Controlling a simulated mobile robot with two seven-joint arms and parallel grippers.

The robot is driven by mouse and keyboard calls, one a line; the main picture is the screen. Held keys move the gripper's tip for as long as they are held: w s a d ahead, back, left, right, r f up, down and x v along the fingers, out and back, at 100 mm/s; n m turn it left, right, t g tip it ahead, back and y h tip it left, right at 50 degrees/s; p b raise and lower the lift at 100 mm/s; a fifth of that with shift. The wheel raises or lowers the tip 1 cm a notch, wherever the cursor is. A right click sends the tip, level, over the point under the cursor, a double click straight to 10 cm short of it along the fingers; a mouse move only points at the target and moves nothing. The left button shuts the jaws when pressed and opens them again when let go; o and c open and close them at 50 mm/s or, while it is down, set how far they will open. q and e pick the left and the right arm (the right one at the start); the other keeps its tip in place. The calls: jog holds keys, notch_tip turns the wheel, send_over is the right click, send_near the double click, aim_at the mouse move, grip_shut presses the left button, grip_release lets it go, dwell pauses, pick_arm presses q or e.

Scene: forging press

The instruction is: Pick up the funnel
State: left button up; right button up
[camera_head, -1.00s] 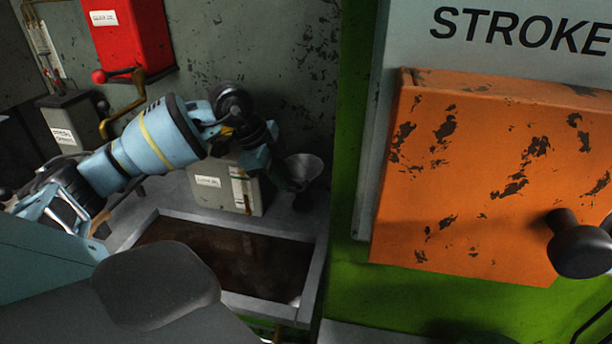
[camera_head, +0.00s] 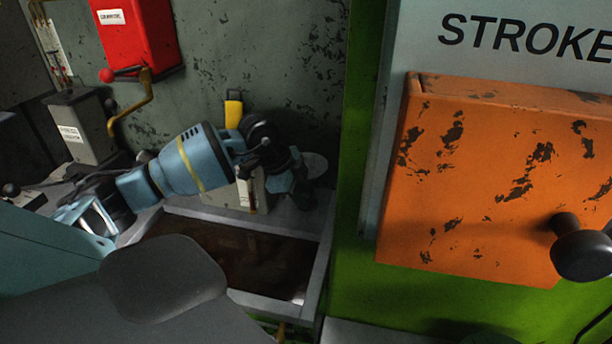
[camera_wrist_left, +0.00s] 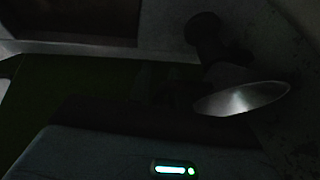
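The grey metal funnel (camera_head: 316,164) stands at the back right of the grey bench in the head view, near the green press frame. My left gripper (camera_head: 303,192) is in front of it and hides most of its body; only part of the pale rim shows. In the left wrist view the funnel's shiny mouth (camera_wrist_left: 243,98) shows at the right, tilted in the picture. That view is very dark, so I cannot tell whether the fingers touch the funnel or how far apart they are. My right gripper is not in view.
A sunken tray with brown contents has a grey rim (camera_head: 318,270) below my left arm. A pale labelled box (camera_head: 222,196) stands behind the arm, left of the funnel. The green frame (camera_head: 350,190) and orange box (camera_head: 490,185) close off the right side.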

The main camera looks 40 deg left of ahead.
pick_arm(q)
grip_shut()
jog(key=shift+r, duration=0.15)
jog(key=shift+r, duration=0.55)
notch_tip(320, 180, up, 17)
jog(key=shift+f+p, duration=0.15)
jog(key=shift+p, duration=0.3)
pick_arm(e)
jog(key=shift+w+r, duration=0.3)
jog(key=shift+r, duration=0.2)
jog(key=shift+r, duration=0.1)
